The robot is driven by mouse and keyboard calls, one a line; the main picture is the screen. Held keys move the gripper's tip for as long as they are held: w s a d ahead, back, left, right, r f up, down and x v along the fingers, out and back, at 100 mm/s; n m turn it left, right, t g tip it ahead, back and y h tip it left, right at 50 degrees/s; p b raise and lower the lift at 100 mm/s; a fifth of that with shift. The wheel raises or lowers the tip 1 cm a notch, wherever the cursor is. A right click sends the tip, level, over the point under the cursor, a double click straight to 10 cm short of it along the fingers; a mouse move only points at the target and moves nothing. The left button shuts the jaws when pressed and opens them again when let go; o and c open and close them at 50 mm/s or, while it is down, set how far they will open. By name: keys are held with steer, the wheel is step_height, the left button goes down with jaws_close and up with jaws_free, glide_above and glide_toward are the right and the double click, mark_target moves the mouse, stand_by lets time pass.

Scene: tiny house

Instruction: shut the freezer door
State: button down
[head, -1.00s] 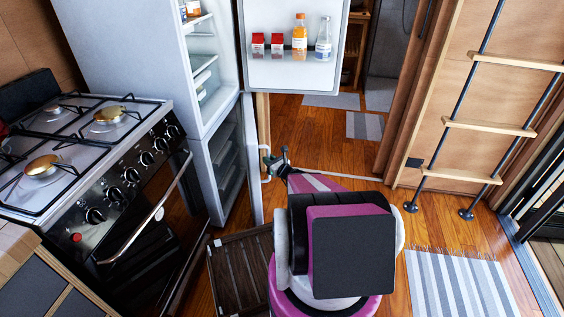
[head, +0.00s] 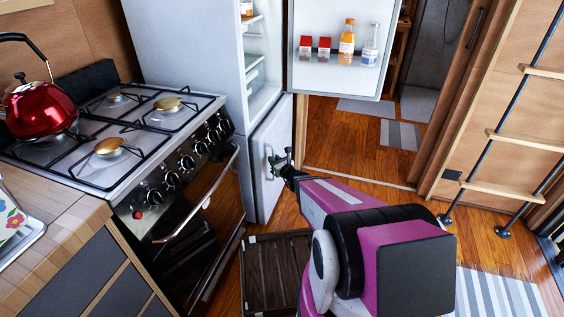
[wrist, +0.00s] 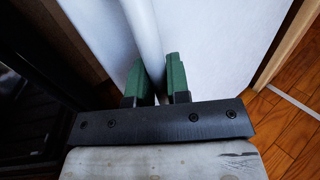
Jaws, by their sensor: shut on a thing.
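The freezer door (head: 272,135) is the lower white door of the fridge-freezer, under the open upper door. Its outer face shows in the head view, close to the front of the cabinet; I cannot tell whether a gap is left. Its white bar handle (head: 268,160) is at the door's left. My gripper (head: 279,161) is at this handle. In the wrist view, the green fingers of my gripper (wrist: 153,80) are on both sides of the white handle bar (wrist: 146,45), shut on it. The white door face (wrist: 215,40) lies behind the bar.
The upper fridge door (head: 340,75) stands wide open with bottles and cartons on its shelf. A stove (head: 150,140) with a red kettle (head: 42,105) is at left.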

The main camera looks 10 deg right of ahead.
steer(key=shift+w+a, duration=0.2)
steer(key=shift+a, duration=0.25)
steer(key=shift+a, duration=0.15)
steer(key=c, duration=1.1)
jaws_free()
steer(key=shift+a, duration=0.1)
steer(key=v, duration=1.1)
steer(key=shift+w, duration=0.1)
